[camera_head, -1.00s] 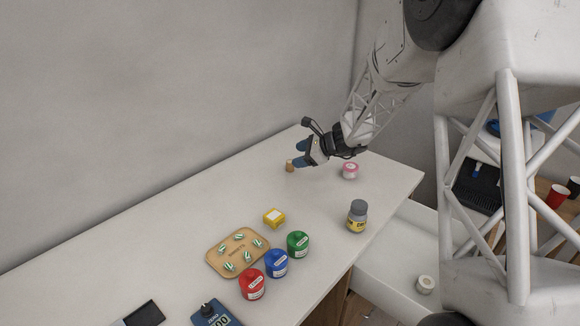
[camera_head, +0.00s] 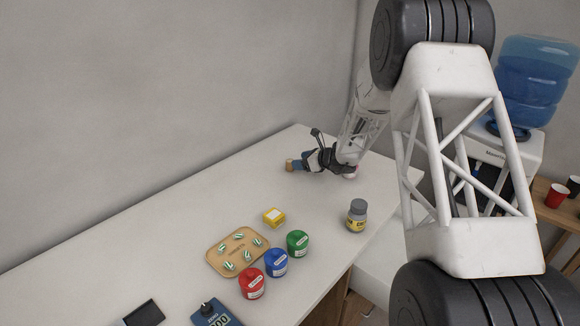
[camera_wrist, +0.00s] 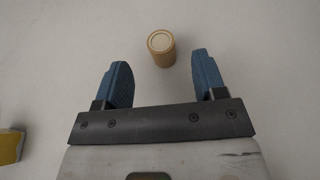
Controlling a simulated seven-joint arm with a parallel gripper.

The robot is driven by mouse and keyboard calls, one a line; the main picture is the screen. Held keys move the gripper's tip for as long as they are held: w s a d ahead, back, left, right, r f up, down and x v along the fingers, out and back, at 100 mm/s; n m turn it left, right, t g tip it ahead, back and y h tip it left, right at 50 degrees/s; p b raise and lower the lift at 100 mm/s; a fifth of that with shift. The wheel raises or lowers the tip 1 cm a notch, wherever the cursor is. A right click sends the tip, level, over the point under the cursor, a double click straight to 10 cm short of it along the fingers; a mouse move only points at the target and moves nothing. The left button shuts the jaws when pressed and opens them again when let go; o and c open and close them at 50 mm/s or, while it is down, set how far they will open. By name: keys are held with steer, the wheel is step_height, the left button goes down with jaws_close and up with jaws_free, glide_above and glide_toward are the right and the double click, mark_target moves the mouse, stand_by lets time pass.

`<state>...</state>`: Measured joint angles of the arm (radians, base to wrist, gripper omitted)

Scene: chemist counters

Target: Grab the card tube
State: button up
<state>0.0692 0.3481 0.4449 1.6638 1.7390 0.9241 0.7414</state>
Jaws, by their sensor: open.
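The card tube (camera_head: 290,165) is a small brown cylinder with a paler top, standing upright near the far end of the white counter. In the wrist view the tube (camera_wrist: 162,50) is just ahead of the fingertips, roughly midway across the gap. My gripper (camera_wrist: 161,80) has its two blue fingers spread apart with nothing between them. In the head view my gripper (camera_head: 298,163) is low over the counter, right beside the tube on its right. From that view I cannot tell whether a finger touches it.
A yellow box (camera_head: 274,217) lies nearer on the counter. A grey-capped bottle (camera_head: 357,215) stands near the right edge. A wooden tray (camera_head: 217,262) of wrapped pieces and red (camera_head: 251,284), blue (camera_head: 276,263) and green (camera_head: 298,244) jars are further forward. The counter left of the tube is clear.

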mark_target(287, 162)
steer(key=shift+a, duration=0.1)
steer(key=shift+x, duration=1.25)
steer(key=shift+f, duration=0.1)
steer(key=shift+x, duration=2.55)
steer(key=shift+f, duration=0.15)
steer(key=c, duration=1)
